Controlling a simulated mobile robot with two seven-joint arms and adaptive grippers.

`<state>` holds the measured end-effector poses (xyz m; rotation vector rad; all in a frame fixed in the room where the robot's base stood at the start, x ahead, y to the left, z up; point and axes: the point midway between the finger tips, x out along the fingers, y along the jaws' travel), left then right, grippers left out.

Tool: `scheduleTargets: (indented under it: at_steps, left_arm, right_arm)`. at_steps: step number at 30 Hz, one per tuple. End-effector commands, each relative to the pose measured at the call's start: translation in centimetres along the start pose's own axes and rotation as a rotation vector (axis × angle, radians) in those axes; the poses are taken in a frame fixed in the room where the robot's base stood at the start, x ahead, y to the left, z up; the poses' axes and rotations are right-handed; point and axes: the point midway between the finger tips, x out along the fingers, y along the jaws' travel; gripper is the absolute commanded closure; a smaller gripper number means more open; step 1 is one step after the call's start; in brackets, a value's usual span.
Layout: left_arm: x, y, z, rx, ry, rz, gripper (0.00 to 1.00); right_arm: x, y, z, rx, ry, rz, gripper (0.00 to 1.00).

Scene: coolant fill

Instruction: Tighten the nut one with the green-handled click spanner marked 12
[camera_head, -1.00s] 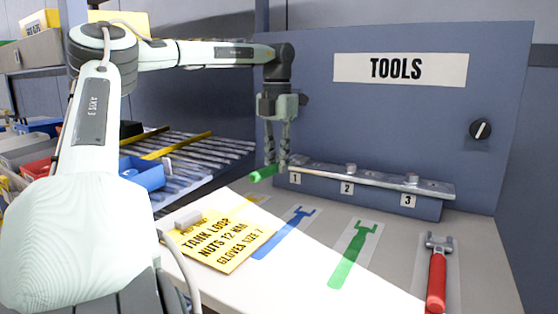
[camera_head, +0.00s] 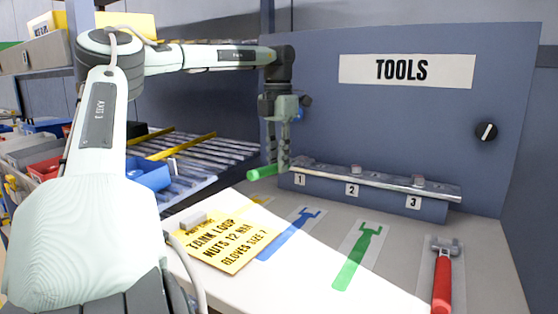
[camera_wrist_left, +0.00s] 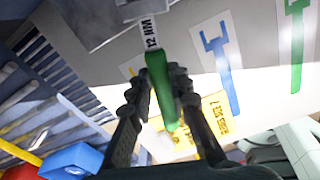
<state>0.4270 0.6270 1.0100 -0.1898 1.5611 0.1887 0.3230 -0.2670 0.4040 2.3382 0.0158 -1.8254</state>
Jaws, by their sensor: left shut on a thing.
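My left gripper (camera_head: 278,160) is shut on the green-handled spanner (camera_head: 262,172) at the left end of the nut rail, beside the plate marked 1 (camera_head: 300,180). In the left wrist view the green handle (camera_wrist_left: 160,85) lies between the fingers, with a white 12 NM marking (camera_wrist_left: 152,33) at its upper end. Nut one and the spanner's jaw are hidden by the fingers in the head view, so I cannot tell how they meet. My right gripper is not in view.
The rail (camera_head: 385,183) also carries nuts at 2 (camera_head: 356,169) and 3 (camera_head: 418,181). A red spanner (camera_head: 442,280) lies at the right. Blue (camera_head: 290,234) and green (camera_head: 358,255) spanner outlines and a yellow card (camera_head: 225,243) are on the bench. A roller rack stands left.

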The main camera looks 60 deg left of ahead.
Motion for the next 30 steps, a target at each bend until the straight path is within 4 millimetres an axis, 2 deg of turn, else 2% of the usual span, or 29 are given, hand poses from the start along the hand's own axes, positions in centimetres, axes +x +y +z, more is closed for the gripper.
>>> scheduleTargets:
  at_steps: [18, 30]
  left_arm:
    - [0.0, 1.3, 0.1, 0.126, -0.001, 0.001, 1.0]
    - [0.0, 1.4, 0.1, 0.14, -0.001, 0.001, 1.0]
  right_arm:
    - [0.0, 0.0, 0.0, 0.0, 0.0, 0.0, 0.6]
    - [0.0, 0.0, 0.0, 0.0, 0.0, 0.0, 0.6]
